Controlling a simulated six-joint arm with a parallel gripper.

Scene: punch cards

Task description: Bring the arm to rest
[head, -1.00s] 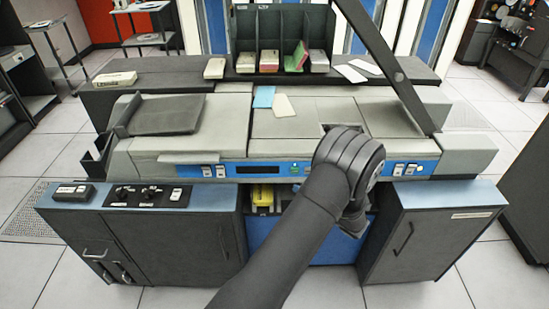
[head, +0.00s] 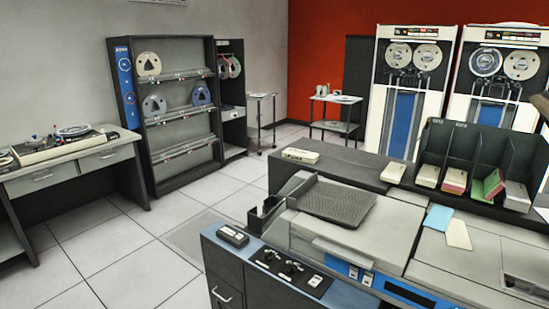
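My gripper is outside the head view now, and so is nearly all of my arm; a small dark shape at the right edge is too cut off to name. The card machine (head: 395,232) stands at the lower right, with a dark ridged tray (head: 338,199) on its top. A blue card (head: 438,218) and a cream card (head: 458,235) lie on the machine's top. Behind them a black rack (head: 462,150) holds card stacks in its compartments.
A white box (head: 300,155) and a small card stack (head: 394,172) lie on the dark shelf behind the machine. Tape drives (head: 412,85) stand behind. A reel shelf (head: 175,110) and a desk (head: 75,165) are at the left. The floor (head: 135,235) between is clear.

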